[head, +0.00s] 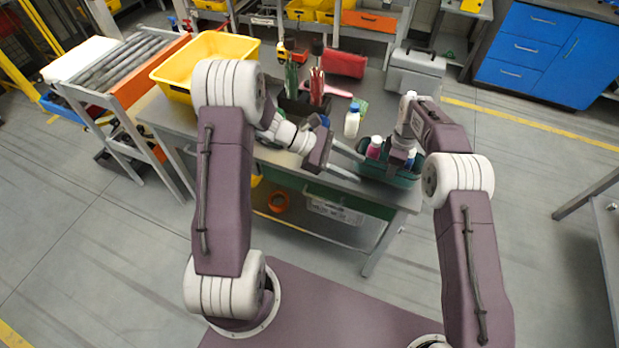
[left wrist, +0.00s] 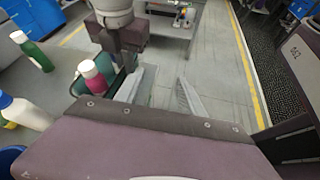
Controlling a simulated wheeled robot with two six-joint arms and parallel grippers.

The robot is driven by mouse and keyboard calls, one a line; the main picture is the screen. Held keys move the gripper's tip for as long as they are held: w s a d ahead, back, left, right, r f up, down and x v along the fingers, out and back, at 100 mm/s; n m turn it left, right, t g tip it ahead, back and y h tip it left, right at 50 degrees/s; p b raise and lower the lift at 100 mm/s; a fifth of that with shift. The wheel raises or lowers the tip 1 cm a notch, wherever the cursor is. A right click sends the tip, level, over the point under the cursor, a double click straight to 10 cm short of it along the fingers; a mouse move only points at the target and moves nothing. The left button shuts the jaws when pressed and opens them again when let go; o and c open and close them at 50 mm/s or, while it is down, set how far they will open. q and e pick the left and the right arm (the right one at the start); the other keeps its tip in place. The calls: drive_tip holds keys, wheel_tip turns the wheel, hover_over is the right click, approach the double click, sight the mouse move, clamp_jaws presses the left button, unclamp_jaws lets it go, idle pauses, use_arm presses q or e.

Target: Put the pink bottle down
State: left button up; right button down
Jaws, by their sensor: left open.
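The pink bottle (head: 375,149) has a pale cap and stands in the green tray (head: 380,178) at the right end of the bench. It also shows in the left wrist view (left wrist: 94,80), upright, in the tray (left wrist: 82,88). My left gripper (head: 345,168) is open and empty, left of the tray and apart from the bottle. Its two fingers (left wrist: 166,92) show nothing between them in the left wrist view. My right gripper (head: 402,158) points down over the right part of the tray; its fingertips are hidden. A pale-capped item shows beside it, partly covered.
A white bottle with a blue cap (head: 352,121) stands on the bench behind the tray. A green bottle (left wrist: 36,55) shows in the left wrist view. A yellow bin (head: 205,58), a red box (head: 343,63) and a grey toolbox (head: 416,69) stand farther back.

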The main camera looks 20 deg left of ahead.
use_arm(q)
drive_tip(key=s+a+f+m+g+y, duration=0.1)
drive_tip(key=s+f+m+g+y, duration=0.1)
drive_tip(key=s+m+y, duration=0.3)
drive_tip(key=s+a+f+m+g+y, duration=0.1)
drive_tip(key=s+m+g+y, duration=0.15)
drive_tip(key=s, duration=0.55)
use_arm(e)
drive_tip(key=shift+d, duration=0.1)
drive_tip(key=shift+s, duration=0.1)
use_arm(q)
drive_tip(key=s+a+m+t+y, duration=0.3)
drive_tip(key=a+m, duration=0.3)
drive_tip(key=m, duration=0.4)
drive_tip(key=shift+s+a+r+m+y, duration=0.2)
drive_tip(key=shift+a+m+y, duration=0.2)
drive_tip(key=shift+y, duration=0.45)
use_arm(e)
drive_tip(key=c, duration=1.6)
unclamp_jaws()
drive_tip(key=shift+o, duration=0.2)
